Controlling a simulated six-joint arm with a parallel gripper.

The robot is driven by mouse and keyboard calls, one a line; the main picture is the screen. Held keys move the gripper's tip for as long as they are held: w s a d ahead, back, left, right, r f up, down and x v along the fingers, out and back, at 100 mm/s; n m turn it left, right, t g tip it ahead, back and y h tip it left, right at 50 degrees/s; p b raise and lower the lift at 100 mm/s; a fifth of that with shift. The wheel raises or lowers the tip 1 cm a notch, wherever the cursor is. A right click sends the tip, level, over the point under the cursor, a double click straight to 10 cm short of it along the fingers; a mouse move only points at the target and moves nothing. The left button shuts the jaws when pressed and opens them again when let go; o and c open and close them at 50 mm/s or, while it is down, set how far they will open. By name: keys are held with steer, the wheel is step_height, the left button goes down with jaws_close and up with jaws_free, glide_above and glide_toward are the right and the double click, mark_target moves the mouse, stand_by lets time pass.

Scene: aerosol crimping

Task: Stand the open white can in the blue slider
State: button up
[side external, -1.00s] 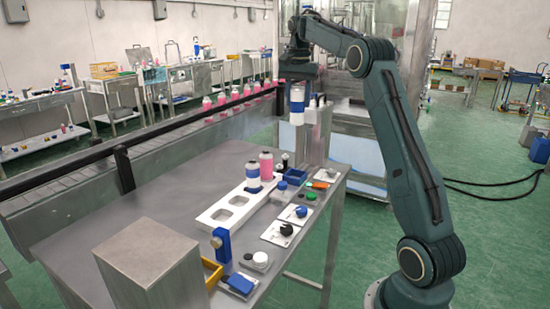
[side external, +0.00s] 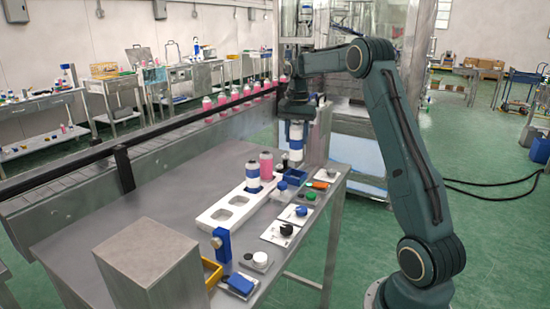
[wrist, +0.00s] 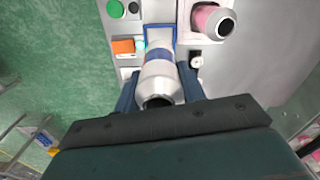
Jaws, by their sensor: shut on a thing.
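The open white can (side external: 296,147) with a blue band is held upright in my gripper (side external: 297,119), which is shut on its upper part. In the wrist view the can (wrist: 158,82) shows its dark open mouth toward the camera, between the two fingers of my gripper (wrist: 160,80). The blue slider (side external: 296,179) is at the far right end of the table, just below the can in the side view. In the wrist view its blue edge (wrist: 162,27) shows beyond the can's bottom. The can hides part of it, and I cannot tell whether they touch.
Small caps on plates line the table's front edge. A conveyor with pink bottles (side external: 232,97) runs behind.

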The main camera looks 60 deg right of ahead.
mark_target(297, 124)
steer(key=shift+f, duration=4.05)
steer(key=shift+f, duration=0.15)
steer(key=o, duration=0.9)
steer(key=shift+o, duration=0.2)
step_height(297, 124, up, 12)
steer(key=shift+f, duration=0.15)
steer(key=shift+r, duration=0.3)
